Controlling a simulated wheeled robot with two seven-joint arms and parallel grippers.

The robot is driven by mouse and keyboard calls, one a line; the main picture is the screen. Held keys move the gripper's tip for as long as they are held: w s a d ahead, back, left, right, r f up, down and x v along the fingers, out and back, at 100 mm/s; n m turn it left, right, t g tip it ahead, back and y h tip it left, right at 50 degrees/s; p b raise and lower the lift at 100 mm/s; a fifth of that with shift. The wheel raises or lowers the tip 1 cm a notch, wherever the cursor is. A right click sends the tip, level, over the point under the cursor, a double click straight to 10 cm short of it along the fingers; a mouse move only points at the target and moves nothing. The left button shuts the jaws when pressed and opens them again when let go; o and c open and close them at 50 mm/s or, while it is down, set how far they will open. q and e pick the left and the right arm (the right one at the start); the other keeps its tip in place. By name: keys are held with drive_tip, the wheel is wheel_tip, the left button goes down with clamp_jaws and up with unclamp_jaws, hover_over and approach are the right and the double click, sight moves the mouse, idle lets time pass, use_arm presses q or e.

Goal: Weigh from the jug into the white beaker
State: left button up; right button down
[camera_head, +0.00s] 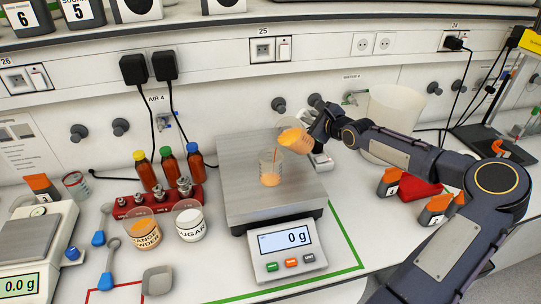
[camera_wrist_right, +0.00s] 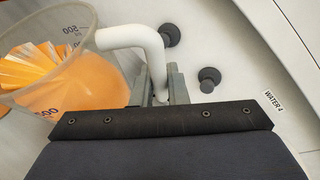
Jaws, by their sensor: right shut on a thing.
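The clear jug (camera_head: 295,139) with orange liquid is tilted to the left above the scale. A thin orange stream runs from its lip towards a small clear beaker (camera_head: 270,170), which holds some orange liquid. The beaker stands upright on the steel plate of the scale (camera_head: 243,196); the display (camera_head: 285,239) reads 0 g. My right gripper (camera_head: 318,127) is shut on the jug's handle. In the right wrist view, the fingers (camera_wrist_right: 160,88) grip the white handle (camera_wrist_right: 135,38) of the jug (camera_wrist_right: 95,75). A large whitish beaker (camera_head: 395,112) stands behind my right arm. My left gripper is not in view.
Left of the scale are brown bottles (camera_head: 168,166), a red weight rack (camera_head: 150,203), an orange powder tub (camera_head: 141,228) and a sugar tub (camera_head: 190,222). A second scale (camera_head: 30,245) stands at far left. Orange-topped holders (camera_head: 389,182) and a red block are under my arm.

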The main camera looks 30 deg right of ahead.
drive_tip(key=shift+s+a+r+n+t+h, duration=0.1)
drive_tip(key=shift+a+r+n+t+h, duration=0.2)
drive_tip(key=shift+r+n, duration=0.35)
drive_tip(key=shift+s+a+r+n+t+h, duration=0.15)
drive_tip(key=shift+a+r+n, duration=0.25)
drive_tip(key=shift+r, duration=0.45)
drive_tip(key=shift+s+a+r+n+t+h, duration=0.2)
drive_tip(key=shift+a+r+n, duration=0.25)
drive_tip(key=shift+r, duration=0.3)
idle(3.9)
drive_tip(key=d+f+m, duration=0.1)
drive_tip(key=f+g, duration=0.1)
drive_tip(key=shift+w+d+f+m+y, duration=0.35)
drive_tip(key=shift+d+m, duration=0.05)
drive_tip(key=shift+a, duration=0.15)
drive_tip(key=shift+f, duration=0.25)
drive_tip(key=shift+d+f+m, duration=0.25)
drive_tip(key=shift+m, duration=0.15)
drive_tip(key=w+d+f+m+g+y, duration=0.2)
drive_tip(key=d+f+m+y, duration=0.2)
drive_tip(key=d+f+m, duration=0.3)
drive_tip(key=shift+n, duration=0.4)
drive_tip(key=shift+a+r, duration=0.2)
drive_tip(key=shift+r, duration=0.55)
drive_tip(key=shift+a+r, duration=0.2)
drive_tip(key=shift+r, duration=0.55)
drive_tip(key=shift+a+r, duration=0.2)
drive_tip(key=shift+r, duration=0.55)
